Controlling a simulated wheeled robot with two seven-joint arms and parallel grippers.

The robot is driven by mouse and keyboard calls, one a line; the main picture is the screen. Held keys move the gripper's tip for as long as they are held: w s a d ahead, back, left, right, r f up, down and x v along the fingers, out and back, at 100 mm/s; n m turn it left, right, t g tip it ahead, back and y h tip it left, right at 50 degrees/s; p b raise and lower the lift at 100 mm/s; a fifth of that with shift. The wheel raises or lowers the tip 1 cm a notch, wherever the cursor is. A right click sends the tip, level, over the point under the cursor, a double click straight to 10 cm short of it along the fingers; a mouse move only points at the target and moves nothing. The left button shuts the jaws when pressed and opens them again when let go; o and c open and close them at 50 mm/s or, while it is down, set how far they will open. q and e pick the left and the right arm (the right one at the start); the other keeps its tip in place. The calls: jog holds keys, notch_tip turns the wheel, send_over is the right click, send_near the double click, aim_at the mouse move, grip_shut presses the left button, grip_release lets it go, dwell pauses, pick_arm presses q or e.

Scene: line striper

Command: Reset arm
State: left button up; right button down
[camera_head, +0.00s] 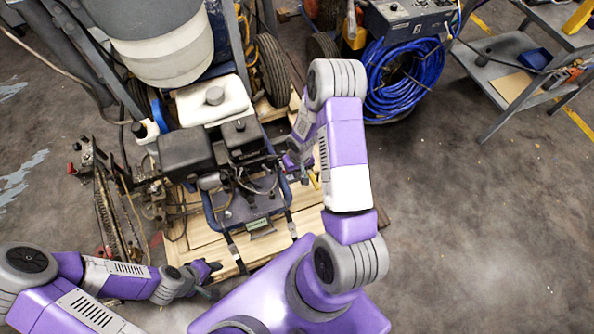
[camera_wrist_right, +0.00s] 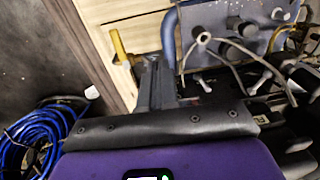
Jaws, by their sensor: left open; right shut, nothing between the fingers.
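The line striper, with its white tank (camera_head: 213,98) and dark engine parts (camera_head: 186,152), stands on a light wooden pallet (camera_head: 285,232). My left gripper (camera_head: 212,272) is open and empty at the pallet's front left edge, low in the head view. My right arm bends up and back down on the right of the machine. Its gripper is partly hidden behind my arm beside the engine frame. In the right wrist view the right gripper's dark fingers (camera_wrist_right: 156,82) are shut with nothing between them, near a blue tube frame (camera_wrist_right: 170,42) and a yellow handle (camera_wrist_right: 119,45).
A coil of blue hose (camera_head: 400,85) lies at the back right, below a grey control box (camera_head: 410,18). A grey metal cart (camera_head: 500,60) stands at the far right. The concrete floor (camera_head: 480,220) at the right is clear.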

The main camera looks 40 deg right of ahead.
dwell(0.5)
jog(key=s+a+y, duration=0.1)
jog(key=s+a, duration=0.2)
jog(key=a, duration=0.4)
jog(key=s+a+y, duration=0.1)
jog(key=s+a, duration=0.3)
jog(key=a, duration=0.3)
jog(key=s+a+r+n+y, duration=0.1)
jog(key=s+a, duration=0.2)
jog(key=a, duration=0.5)
jog(key=shift+s+y+p, duration=0.2)
jog(key=shift+y+p, duration=0.1)
jog(key=shift+p, duration=0.05)
